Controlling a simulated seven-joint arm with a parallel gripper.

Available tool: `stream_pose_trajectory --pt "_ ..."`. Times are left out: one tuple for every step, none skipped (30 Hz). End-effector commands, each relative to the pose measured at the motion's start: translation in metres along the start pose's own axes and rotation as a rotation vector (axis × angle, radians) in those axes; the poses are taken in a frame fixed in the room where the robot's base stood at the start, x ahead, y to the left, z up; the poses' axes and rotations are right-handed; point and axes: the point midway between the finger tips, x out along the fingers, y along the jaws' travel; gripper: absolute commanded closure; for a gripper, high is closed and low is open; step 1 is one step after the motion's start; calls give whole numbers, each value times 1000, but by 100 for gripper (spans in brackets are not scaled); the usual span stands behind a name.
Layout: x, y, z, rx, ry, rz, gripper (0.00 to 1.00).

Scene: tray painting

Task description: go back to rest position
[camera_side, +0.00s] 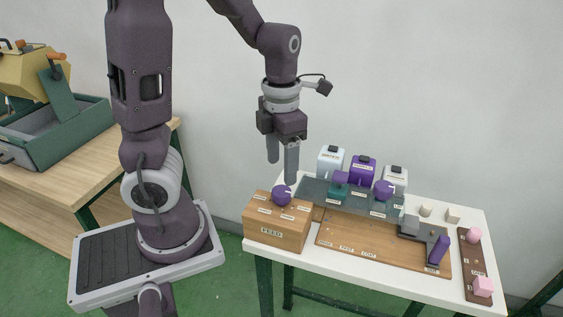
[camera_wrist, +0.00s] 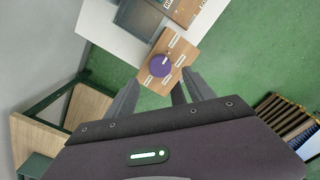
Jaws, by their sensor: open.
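My gripper (camera_side: 283,165) hangs pointing down above the back left part of the white table, with its two fingers apart and nothing between them. In the wrist view my gripper (camera_wrist: 152,98) also shows spread fingers. Below it is a wooden box (camera_side: 271,231) labelled FEED with a purple knob (camera_side: 282,195) on top. The knob also shows in the wrist view (camera_wrist: 161,65), just beyond the fingertips and apart from them.
The white table (camera_side: 347,261) holds a wooden tray (camera_side: 345,246), several labelled containers (camera_side: 362,170) at the back, a grey fixture with a purple lever (camera_side: 438,250), and a dark strip with pink blocks (camera_side: 474,262). A wooden bench (camera_side: 70,165) stands left. Open air surrounds my gripper.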

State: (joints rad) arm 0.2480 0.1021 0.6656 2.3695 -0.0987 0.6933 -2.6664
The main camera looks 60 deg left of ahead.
Motion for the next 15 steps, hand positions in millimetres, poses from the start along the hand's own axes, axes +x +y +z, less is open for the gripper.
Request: stream_pose_trajectory --pt "0 0 0 0 0 0 38" --pt "0 0 0 0 1 0 38" --pt "0 0 0 0 0 0 38" --pt "0 0 0 0 0 0 38" --pt "0 0 0 0 0 0 38" --pt "0 -1 0 13 -2 -2 38" --pt "-2 -2 0 42 -8 -6 38" --pt "-5 -5 -1 95 -18 -12 38" --pt "-11 -10 -2 209 -39 -23 38" --pt "-18 -16 -4 329 -63 -29 38" --pt "-26 -22 -6 471 -92 -31 38" --pt "-37 -30 -10 689 -135 -26 38" --pt "-46 -37 -14 864 -169 -12 38" --pt "-54 -43 -18 1039 -201 9 38" --pt "-64 -50 -25 1273 -239 50 38"
